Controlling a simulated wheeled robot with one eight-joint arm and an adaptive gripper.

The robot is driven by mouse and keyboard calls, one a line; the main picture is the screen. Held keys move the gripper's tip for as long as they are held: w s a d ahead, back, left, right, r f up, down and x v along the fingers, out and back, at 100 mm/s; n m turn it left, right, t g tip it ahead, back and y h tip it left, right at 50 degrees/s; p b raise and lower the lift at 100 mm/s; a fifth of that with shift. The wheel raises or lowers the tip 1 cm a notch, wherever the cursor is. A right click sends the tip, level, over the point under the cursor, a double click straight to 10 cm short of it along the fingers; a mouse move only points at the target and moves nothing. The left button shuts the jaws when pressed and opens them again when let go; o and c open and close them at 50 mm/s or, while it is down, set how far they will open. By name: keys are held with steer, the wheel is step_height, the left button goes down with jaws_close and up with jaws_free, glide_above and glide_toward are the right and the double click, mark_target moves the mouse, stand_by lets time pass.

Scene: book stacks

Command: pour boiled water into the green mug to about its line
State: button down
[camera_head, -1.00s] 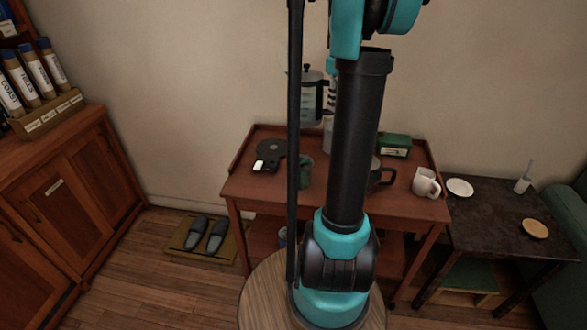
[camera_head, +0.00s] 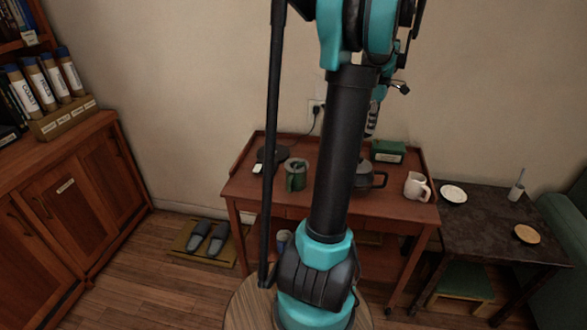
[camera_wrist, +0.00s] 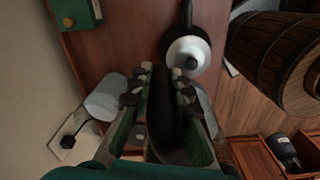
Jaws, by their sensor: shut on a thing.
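The green mug (camera_head: 296,178) stands upright on the wooden table, between my thin dark rod and my arm. How full it is cannot be told. In the wrist view my gripper (camera_wrist: 162,84) is shut on a black handle (camera_wrist: 164,115), that of the kettle. Grey, see-through-looking parts of the kettle (camera_wrist: 105,98) show on both sides of my fingers. In the head view the kettle is hidden behind my arm, above the right part of the table and away from the mug. Its tilt and water level cannot be seen.
The round black kettle base (camera_head: 270,156) is bare on the table's left. A dark pot (camera_head: 372,179), green box (camera_head: 388,151) and white mug (camera_head: 416,186) stand on the right. A wall socket (camera_head: 315,111) holds a plug. A dark side table (camera_head: 485,212) adjoins.

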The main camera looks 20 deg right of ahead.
steer(key=shift+s+r, duration=0.1)
stand_by(0.3)
steer(key=shift+a+r+g+h, duration=0.35)
steer(key=shift+r+h, duration=0.15)
steer(key=shift+h, duration=0.3)
steer(key=shift+w+a+r+g+h+p, duration=0.3)
steer(key=shift+a+h, duration=0.2)
steer(key=shift+h, duration=0.4)
steer(key=shift+w+a+r+g+h, duration=0.25)
steer(key=shift+a+r+h, duration=0.5)
steer(key=shift+r+h, duration=0.15)
steer(key=shift+w+a+g+h+p, duration=0.15)
steer(key=shift+a+h+p, duration=0.1)
steer(key=shift+a+h, duration=0.25)
steer(key=shift+w+a+g+h+p, duration=0.15)
steer(key=shift+a+h+p, duration=0.05)
steer(key=shift+a+h, duration=0.25)
steer(key=shift+w+a+r+h+p, duration=0.15)
steer(key=shift+a+r+h+p, duration=0.25)
steer(key=shift+a+h+p, duration=0.25)
steer(key=shift+w+a+r+g+h+p, duration=0.25)
steer(key=shift+h+p, duration=0.35)
steer(key=shift+p, duration=0.65)
steer(key=shift+w+a+r+g+h+p, duration=0.1)
steer(key=shift+a+g+h+p, duration=0.3)
steer(key=shift+p, duration=0.8)
steer(key=shift+w+a+r+h, duration=0.1)
steer(key=shift+a+r+h, duration=0.1)
steer(key=shift+a+h, duration=0.5)
